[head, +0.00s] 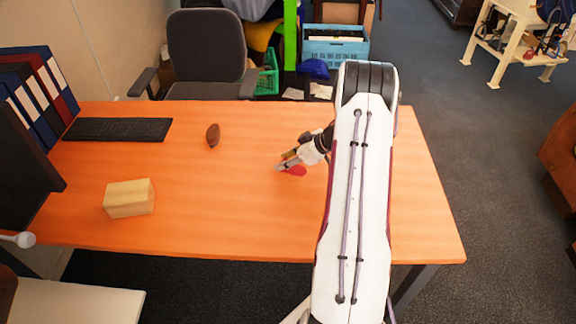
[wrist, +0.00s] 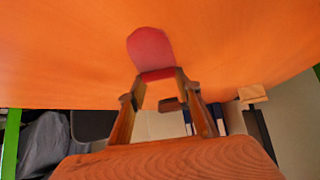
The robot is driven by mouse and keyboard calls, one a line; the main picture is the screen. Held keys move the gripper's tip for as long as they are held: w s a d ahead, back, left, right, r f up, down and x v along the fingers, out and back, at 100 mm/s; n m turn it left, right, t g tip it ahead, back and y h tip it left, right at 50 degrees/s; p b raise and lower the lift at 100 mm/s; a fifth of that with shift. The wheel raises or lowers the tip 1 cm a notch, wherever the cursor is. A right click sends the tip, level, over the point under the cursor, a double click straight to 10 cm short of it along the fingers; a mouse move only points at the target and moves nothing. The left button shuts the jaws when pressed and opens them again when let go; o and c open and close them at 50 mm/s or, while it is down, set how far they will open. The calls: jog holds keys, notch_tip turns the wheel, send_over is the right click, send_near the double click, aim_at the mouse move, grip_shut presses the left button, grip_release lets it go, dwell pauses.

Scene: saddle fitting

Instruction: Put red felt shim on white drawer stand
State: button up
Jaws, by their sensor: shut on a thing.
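The red felt shim (head: 296,171) is a small flat red piece with a rounded end, at the middle right of the orange table. In the wrist view the red shim (wrist: 150,50) stretches out from between the fingertips. My gripper (head: 284,164) is shut on the near edge of the shim; its fingers (wrist: 158,80) also show in the wrist view. Whether the shim touches the table or is just above it I cannot tell. A plain white top (head: 75,302) at the lower left of the head view, partly cut off, appears to be the white drawer stand.
On the orange table (head: 240,225) are a pale wooden block (head: 129,198), a brown oval object (head: 213,135) and a black keyboard (head: 118,129). Binders (head: 35,95) and a dark screen (head: 25,150) stand at the left. The table's front middle is clear.

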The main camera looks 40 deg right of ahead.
notch_tip(320, 180, up, 10)
dwell(0.9)
dwell(0.7)
